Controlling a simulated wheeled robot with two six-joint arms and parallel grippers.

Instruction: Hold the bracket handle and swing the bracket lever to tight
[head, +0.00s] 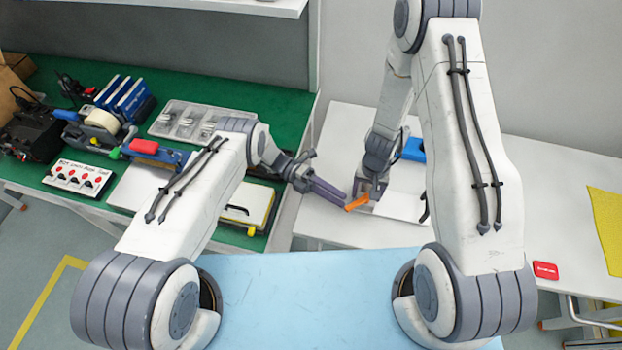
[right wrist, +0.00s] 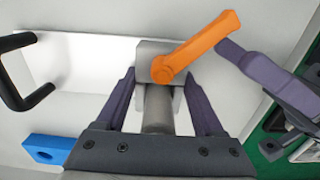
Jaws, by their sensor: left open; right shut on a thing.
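The orange bracket lever (head: 357,203) sits on top of a grey bracket (right wrist: 160,50) on a white plate (head: 402,207). In the right wrist view the lever (right wrist: 196,46) slants up and right from its pivot. My right gripper (head: 371,190) is shut on the bracket; its fingers flank the grey block and its round grey post (right wrist: 158,110). Whether this post is the handle I cannot tell. A black bar handle (right wrist: 32,75) stands apart at left. My left gripper (head: 332,192) is open, its fingers close to the lever's free end; contact is unclear.
A blue block (head: 414,150) lies behind the plate on the white table (head: 330,222). A red box (head: 545,270) and yellow mat (head: 606,220) are at right. The green bench (head: 278,100) at left holds a tray (head: 190,106), a tape dispenser and a switch box (head: 78,178).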

